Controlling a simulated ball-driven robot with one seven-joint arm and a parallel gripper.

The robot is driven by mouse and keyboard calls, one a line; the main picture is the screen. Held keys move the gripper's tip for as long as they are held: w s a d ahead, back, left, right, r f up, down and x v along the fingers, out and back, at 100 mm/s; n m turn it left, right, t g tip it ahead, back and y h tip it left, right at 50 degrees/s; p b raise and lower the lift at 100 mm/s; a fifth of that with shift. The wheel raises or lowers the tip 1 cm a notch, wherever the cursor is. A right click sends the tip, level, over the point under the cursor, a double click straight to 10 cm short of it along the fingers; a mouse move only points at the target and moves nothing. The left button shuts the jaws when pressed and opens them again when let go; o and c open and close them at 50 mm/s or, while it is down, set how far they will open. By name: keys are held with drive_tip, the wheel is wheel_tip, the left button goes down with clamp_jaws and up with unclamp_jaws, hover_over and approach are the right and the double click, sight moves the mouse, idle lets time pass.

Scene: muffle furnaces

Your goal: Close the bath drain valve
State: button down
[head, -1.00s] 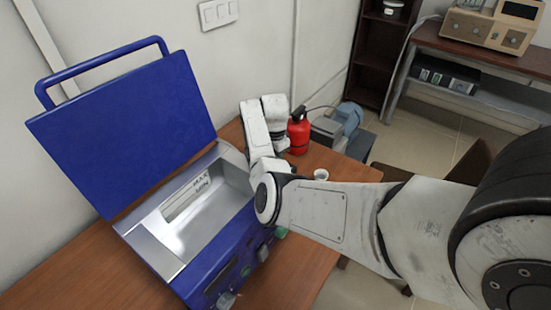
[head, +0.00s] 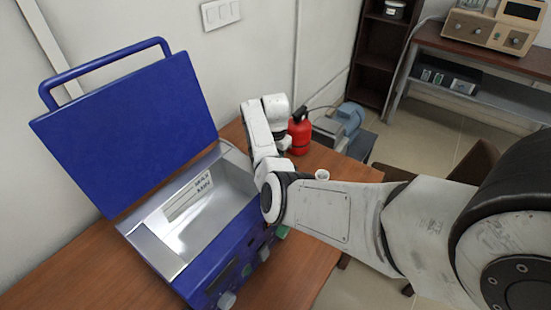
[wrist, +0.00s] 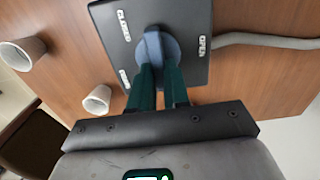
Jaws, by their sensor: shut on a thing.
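In the wrist view the drain valve is a dark square plate (wrist: 187,18) with a blue-grey knob (wrist: 153,42). CLOSED is marked at its upper left and OPEN at its right; a third label at lower left is too blurred to read. My gripper (wrist: 159,72) has its green fingers shut on the knob's raised grip, which points roughly up and down in the picture, between the two marks. In the head view the blue bath (head: 222,246) stands on the bench with its lid (head: 125,135) raised and its metal basin empty-looking. My arm hides the valve and fingers there.
A grey hose (wrist: 265,41) runs right from the plate. Two white cups (wrist: 24,52) (wrist: 97,99) stand left of the valve.

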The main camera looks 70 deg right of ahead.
drive_tip(key=c, duration=1.1)
unclamp_jaws()
wheel_tip(320, 180, up, 11)
drive_tip(key=b, duration=0.1)
drive_tip(key=shift+f, duration=0.1)
